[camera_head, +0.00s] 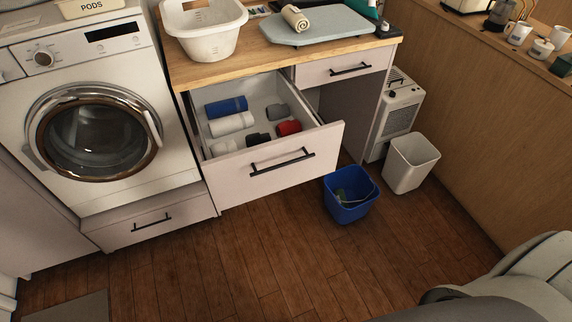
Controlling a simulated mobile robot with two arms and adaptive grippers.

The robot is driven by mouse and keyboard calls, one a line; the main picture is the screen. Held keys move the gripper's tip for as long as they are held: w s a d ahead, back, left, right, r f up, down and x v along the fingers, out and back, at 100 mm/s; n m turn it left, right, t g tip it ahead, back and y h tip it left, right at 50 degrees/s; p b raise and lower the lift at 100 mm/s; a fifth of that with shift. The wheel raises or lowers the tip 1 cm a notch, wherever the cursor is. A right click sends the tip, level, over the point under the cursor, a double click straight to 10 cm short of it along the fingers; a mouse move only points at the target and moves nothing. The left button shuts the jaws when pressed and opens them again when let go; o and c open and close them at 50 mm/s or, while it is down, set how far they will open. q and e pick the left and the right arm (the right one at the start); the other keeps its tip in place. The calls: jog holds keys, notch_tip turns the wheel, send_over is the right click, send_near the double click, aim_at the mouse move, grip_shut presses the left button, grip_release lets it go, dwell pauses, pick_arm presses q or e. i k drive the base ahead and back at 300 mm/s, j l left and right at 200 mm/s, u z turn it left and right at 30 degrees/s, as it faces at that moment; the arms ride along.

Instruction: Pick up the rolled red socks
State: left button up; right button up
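The rolled red socks (288,128) lie in the open drawer (270,166), near its front right corner. Neither of my grippers shows in the head view.
Blue (226,106) and white (231,124) rolls lie in the drawer's left part. A washing machine (95,130) stands left. A blue bucket (350,194) and a white bin (410,162) stand right of the drawer. The wooden floor (240,255) in front is mostly clear.

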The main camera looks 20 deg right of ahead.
aim_at(287, 128)
jog(key=i+l, duration=0.1)
jog(key=l, duration=0.3)
jog(key=i+l+z, duration=0.15)
jog(key=l, duration=0.2)
jog(key=i+l, duration=0.15)
jog(key=l, duration=0.25)
jog(key=i+l+z, duration=0.15)
jog(key=l, duration=0.2)
